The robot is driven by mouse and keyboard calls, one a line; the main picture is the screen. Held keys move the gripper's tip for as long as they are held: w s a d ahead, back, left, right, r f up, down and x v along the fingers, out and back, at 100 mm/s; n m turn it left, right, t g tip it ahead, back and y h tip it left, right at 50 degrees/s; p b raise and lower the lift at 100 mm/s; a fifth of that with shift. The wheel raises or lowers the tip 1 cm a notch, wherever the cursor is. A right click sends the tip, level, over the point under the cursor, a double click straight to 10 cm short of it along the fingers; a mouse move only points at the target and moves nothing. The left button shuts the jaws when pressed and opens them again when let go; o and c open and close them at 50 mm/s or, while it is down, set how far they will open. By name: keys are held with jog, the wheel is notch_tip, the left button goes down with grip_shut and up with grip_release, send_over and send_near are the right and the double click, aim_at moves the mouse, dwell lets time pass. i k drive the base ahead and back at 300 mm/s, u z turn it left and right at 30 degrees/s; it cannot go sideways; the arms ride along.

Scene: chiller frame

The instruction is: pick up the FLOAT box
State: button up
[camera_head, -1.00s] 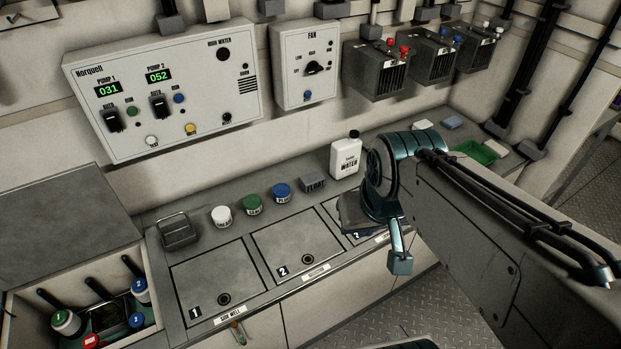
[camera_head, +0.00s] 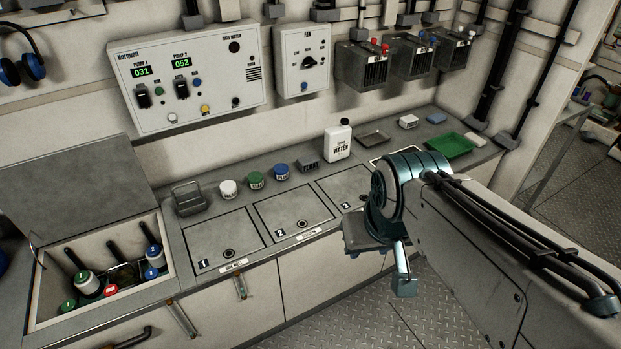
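The FLOAT box (camera_head: 308,166) is a small dark grey box with its name on the front. It stands upright on the bench, behind the lids marked 2 and 3, between a blue-lidded jar (camera_head: 281,172) and a white WATER bottle (camera_head: 338,141). My gripper (camera_head: 378,240) hangs at the end of my arm, to the right of and nearer than the box, by the bench's front edge. It is apart from the box.
Green-lidded (camera_head: 255,180) and white (camera_head: 228,189) jars stand left of the box, beside a wire-like grey holder (camera_head: 189,197). A green tray (camera_head: 449,145) is at the right. An open bin (camera_head: 50,285) holds several bottles. Control panels (camera_head: 190,75) hang above.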

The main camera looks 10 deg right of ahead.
aim_at(309, 162)
jog(key=u, duration=0.1)
jog(key=k, duration=0.35)
jog(key=z, duration=1.05)
jog(key=i, duration=1.7)
jog(key=u, duration=1.15)
jog(key=i, duration=0.45)
jog(key=u, duration=0.5)
